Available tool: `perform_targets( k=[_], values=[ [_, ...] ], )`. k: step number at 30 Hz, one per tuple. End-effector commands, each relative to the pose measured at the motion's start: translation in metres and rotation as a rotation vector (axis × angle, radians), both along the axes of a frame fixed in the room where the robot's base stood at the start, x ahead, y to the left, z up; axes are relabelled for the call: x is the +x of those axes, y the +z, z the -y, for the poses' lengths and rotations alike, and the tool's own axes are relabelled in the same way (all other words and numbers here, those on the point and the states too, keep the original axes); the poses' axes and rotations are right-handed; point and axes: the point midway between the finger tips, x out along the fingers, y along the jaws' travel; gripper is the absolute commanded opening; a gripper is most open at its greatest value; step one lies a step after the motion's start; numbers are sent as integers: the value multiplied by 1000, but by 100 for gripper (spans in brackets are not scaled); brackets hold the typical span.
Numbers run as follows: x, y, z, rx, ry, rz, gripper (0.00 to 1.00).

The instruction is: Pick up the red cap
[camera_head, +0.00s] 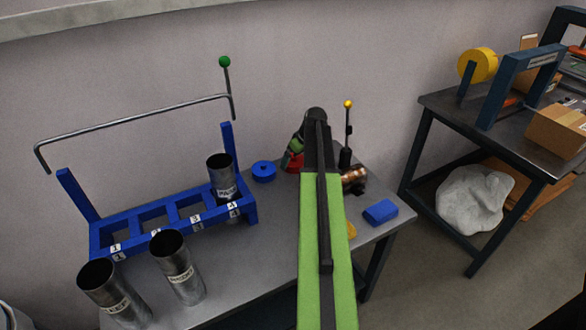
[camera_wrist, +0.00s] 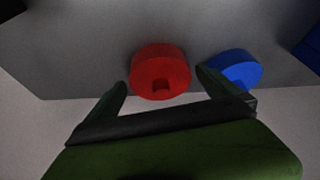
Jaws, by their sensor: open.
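The red cap (camera_wrist: 160,72) is a round disc with a small notch, lying on the grey table in the wrist view. My gripper (camera_wrist: 163,84) is open, with one dark finger on each side of the cap's near part in that view. I cannot tell whether the fingers touch it. In the head view the red cap (camera_head: 295,163) shows only partly, at the back of the table, mostly hidden behind my gripper and arm.
A blue cap (camera_head: 263,171) lies left of the red one and shows close beside my finger in the wrist view (camera_wrist: 240,70). A lever with a yellow knob (camera_head: 348,104) and a blue block (camera_head: 380,211) are right.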

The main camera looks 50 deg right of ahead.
Motion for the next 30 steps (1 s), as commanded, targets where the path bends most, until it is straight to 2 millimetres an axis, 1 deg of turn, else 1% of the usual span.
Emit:
perform_targets(
  k=[1, 2, 9, 11, 21, 22, 27, 30],
  values=[
    [4, -17, 1, 0, 1, 0, 100],
    [6, -19, 1, 0, 1, 0, 100],
    [7, -16, 0, 0, 0, 0, 100],
    [7, -16, 0, 0, 1, 0, 93],
    [7, -16, 0, 0, 1, 0, 49],
    [7, -16, 0, 0, 1, 0, 47],
    [7, -16, -1, 1, 1, 0, 47],
    [8, -13, -1, 0, 2, 0, 47]
  ],
)
